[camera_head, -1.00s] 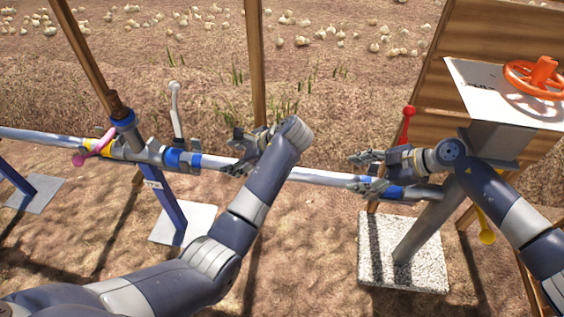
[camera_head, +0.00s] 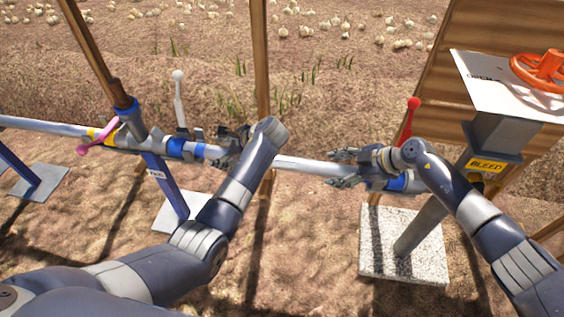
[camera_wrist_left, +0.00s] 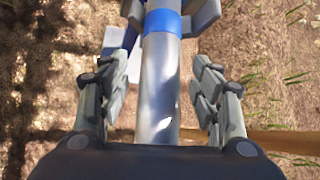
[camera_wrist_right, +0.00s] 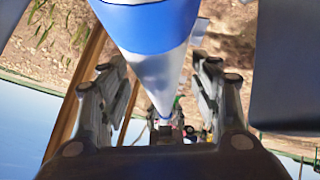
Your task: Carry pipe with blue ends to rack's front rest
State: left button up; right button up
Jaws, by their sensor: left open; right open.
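The silver pipe with blue ends (camera_head: 308,167) lies roughly level across the head view. Its left blue band (camera_head: 176,147) is by a grey clamp-like fitting, and its right blue band (camera_head: 398,183) is beside my right gripper. My left gripper (camera_head: 228,146) is open at the pipe near its left end. In the left wrist view the pipe (camera_wrist_left: 158,88) runs between the spread fingers, with a blue band (camera_wrist_left: 162,22) ahead. My right gripper (camera_head: 350,165) is open at the right end. In the right wrist view the blue band (camera_wrist_right: 150,25) looms above the open fingers. I cannot make out the rack's front rest.
A blue post (camera_head: 167,185) with a white-knobbed lever (camera_head: 179,98) and a pink handle (camera_head: 98,137) stands left. At right are a red-knobbed lever (camera_head: 409,120), a BLEED-labelled pedestal (camera_head: 487,165) and an orange handwheel (camera_head: 545,70). Onions dot the field behind.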

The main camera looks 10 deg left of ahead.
pick_arm(q)
jog(key=shift+x, duration=1.05)
pick_arm(e)
jog(key=shift+x, duration=1)
pick_arm(q)
grip_shut()
pick_arm(e)
grip_shut()
